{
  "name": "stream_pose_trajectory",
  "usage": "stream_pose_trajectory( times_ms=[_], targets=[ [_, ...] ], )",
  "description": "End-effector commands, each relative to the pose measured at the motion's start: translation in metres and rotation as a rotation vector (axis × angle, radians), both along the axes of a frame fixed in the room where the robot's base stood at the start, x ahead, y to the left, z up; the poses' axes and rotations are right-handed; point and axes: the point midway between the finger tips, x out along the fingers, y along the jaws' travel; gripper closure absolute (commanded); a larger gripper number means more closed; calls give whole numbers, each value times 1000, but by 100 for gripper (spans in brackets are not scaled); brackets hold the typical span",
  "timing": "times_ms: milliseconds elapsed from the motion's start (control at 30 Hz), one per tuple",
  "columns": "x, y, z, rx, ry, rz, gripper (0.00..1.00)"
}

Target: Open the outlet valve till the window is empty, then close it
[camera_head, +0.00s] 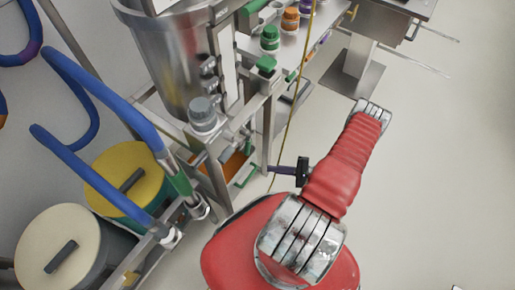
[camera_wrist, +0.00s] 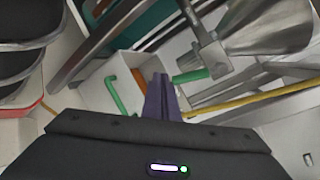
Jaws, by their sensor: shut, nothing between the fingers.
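My gripper (camera_head: 272,170) has slim purple fingers, and they are shut and empty. They point left toward the lower part of the steel frame. In the wrist view my gripper (camera_wrist: 160,78) is shut too, its tips just left of a green lever (camera_wrist: 190,76). The lever sits at the end of a grey pipe fitting below a steel cone and looks like the outlet valve; a small gap shows between tips and lever. The steel vessel (camera_head: 170,62) stands in the frame, with a pale upright strip (camera_head: 228,68) on its side that may be the window. Its level cannot be told.
A pale box with a green handle (camera_wrist: 117,97) lies left of the fingers. A yellow cable (camera_head: 292,108) hangs near my gripper. Open floor (camera_head: 440,170) lies at right.

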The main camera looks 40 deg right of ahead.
Motion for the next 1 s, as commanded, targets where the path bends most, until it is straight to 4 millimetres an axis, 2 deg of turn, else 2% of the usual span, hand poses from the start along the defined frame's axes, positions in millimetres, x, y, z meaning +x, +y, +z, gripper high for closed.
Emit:
stream_pose_trajectory(
  times_ms=[100, 200, 433, 633, 1000],
  targets=[
    [6, -11, -14, -33, -78, -86, 100],
    [16, -30, -20, -97, -166, -165, 100],
    [34, -71, -9, -271, -344, -280, 100],
    [37, -77, -3, -344, -411, -296, 100],
    [37, -77, -3, -347, -412, -294, 100]
  ],
)
